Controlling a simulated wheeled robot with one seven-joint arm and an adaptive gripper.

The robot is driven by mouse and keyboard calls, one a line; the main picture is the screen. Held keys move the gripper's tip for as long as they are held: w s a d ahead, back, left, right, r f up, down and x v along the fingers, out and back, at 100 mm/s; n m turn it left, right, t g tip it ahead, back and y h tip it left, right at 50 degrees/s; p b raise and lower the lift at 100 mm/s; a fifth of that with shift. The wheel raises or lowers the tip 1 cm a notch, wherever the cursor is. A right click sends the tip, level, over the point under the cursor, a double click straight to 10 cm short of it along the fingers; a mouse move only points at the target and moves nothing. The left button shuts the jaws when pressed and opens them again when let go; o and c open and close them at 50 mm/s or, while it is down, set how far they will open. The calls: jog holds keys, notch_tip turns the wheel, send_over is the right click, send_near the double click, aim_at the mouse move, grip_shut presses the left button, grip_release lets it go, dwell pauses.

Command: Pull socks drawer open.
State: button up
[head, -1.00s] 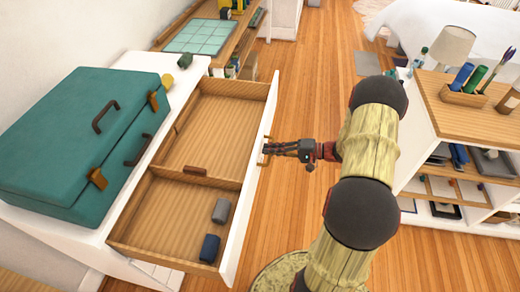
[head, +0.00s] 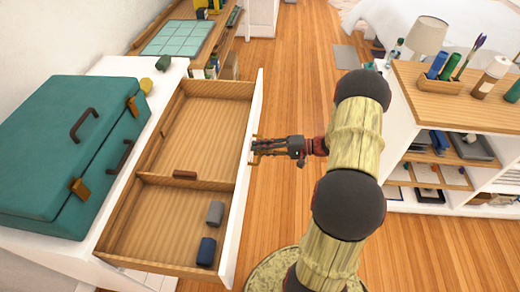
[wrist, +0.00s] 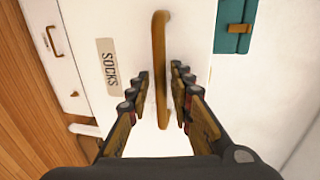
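The socks drawer is pulled well out of the white dresser. Its white front (head: 243,185) also shows in the wrist view, with a "SOCKS" label (wrist: 111,66) left of the handle. The bar handle (wrist: 160,70) runs between the fingers of my gripper (wrist: 159,85). The fingertips are drawn in close on both sides of it. In the head view my gripper (head: 256,147) reaches the handle from the right. Inside the drawer, a grey roll (head: 215,213) and a dark blue roll (head: 206,251) lie in the front compartment. The far compartment looks empty.
A teal chest (head: 60,150) stands on the dresser top (head: 130,68). A white shelf unit with a wooden top (head: 430,98) stands at the right. Wooden floor (head: 285,100) is clear between dresser and shelf. Another drawer handle (wrist: 52,40) shows left.

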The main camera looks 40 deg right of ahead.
jog(key=shift+o, duration=0.3)
jog(key=v, duration=1.2)
dwell(0.4)
